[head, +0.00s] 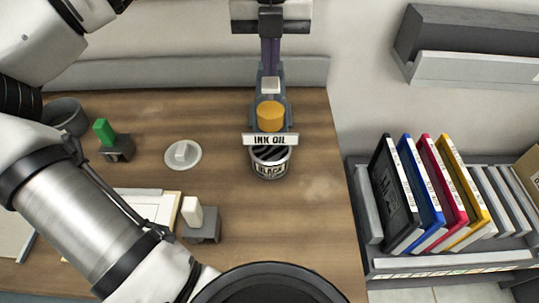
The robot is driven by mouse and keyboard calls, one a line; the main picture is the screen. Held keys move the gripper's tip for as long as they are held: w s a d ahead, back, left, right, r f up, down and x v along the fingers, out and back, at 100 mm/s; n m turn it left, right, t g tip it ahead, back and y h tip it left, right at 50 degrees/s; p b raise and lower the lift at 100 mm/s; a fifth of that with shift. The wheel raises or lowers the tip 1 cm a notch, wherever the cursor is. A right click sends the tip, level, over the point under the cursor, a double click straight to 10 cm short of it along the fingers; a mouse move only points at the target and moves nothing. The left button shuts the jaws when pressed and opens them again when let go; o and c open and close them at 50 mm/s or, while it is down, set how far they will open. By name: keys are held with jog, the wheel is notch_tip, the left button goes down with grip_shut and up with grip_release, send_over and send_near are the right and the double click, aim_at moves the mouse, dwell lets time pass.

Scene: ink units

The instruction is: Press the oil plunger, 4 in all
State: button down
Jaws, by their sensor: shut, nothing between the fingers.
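The ink oil dispenser (270,139) stands at the back of the wooden bench, with a white label reading "INK OIL" across its front. Its orange-yellow plunger cap (270,114) sits just above the label and looks clear of any contact. A can marked "BLACK" (270,163) stands directly below the label, its striped top partly hidden by it. My arm reaches in from the left and runs down to the bottom edge. The fingers of my gripper do not show. How far the plunger is pressed cannot be told.
A white round lid with a knob (183,155), a green-handled block (104,132), a grey cup (66,117) and a white-topped grey block (194,217) stand left on the bench (318,240). The bench right of the can is clear.

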jog(key=shift+f, duration=0.1)
dwell(0.3)
jog(key=shift+f+b, duration=1.2)
jog(key=shift+f, duration=0.15)
jog(key=shift+r, duration=0.15)
jog(key=shift+r+p, duration=1.1)
jog(key=shift+r, duration=0.25)
jog(key=shift+r, duration=0.1)
notch_tip(320, 180, up, 6)
jog(key=p, duration=0.4)
